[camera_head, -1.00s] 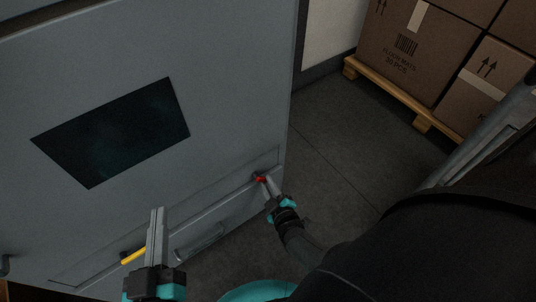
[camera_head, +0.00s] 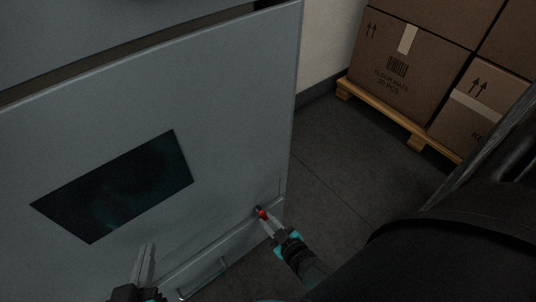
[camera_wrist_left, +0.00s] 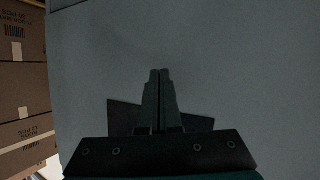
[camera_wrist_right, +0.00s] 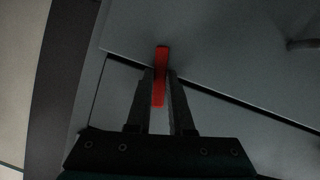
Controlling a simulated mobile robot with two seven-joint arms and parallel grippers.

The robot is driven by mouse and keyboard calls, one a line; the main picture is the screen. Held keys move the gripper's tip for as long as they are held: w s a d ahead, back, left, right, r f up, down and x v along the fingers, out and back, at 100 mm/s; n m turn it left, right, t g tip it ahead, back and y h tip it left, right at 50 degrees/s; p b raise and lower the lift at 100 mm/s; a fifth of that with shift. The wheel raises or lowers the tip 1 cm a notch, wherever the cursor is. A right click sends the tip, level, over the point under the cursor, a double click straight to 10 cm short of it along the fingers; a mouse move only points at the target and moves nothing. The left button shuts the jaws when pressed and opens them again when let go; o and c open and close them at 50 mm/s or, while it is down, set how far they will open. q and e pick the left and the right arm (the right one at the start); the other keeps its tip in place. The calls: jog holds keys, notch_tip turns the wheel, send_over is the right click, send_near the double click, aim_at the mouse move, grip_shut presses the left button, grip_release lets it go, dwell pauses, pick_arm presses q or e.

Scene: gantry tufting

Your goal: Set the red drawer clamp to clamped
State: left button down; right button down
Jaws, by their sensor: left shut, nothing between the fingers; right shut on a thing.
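The red drawer clamp (camera_head: 262,213) is a small red lever on the grey cabinet front, above the drawer's right end. In the right wrist view the red clamp (camera_wrist_right: 161,62) runs upright across the drawer's top seam. My right gripper (camera_head: 266,219) is shut on it; in the right wrist view its fingers (camera_wrist_right: 161,88) stand on both sides of the red bar. My left gripper (camera_head: 149,246) is shut and empty in front of the cabinet at lower left. The left wrist view shows its fingers (camera_wrist_left: 160,75) together before a plain grey panel.
The grey cabinet (camera_head: 225,120) has a dark rectangular panel (camera_head: 115,187). A drawer handle (camera_head: 203,279) is low on the front. Cardboard boxes (camera_head: 405,62) sit on a wooden pallet (camera_head: 400,125) at the back right. Grey floor (camera_head: 330,165) is clear between.

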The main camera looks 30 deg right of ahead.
jog(key=shift+a+m+y, duration=0.3)
jog(key=shift+m+y, duration=0.4)
jog(key=shift+m, duration=0.3)
jog(key=c, duration=0.8)
grip_release()
jog(key=shift+s, duration=0.1)
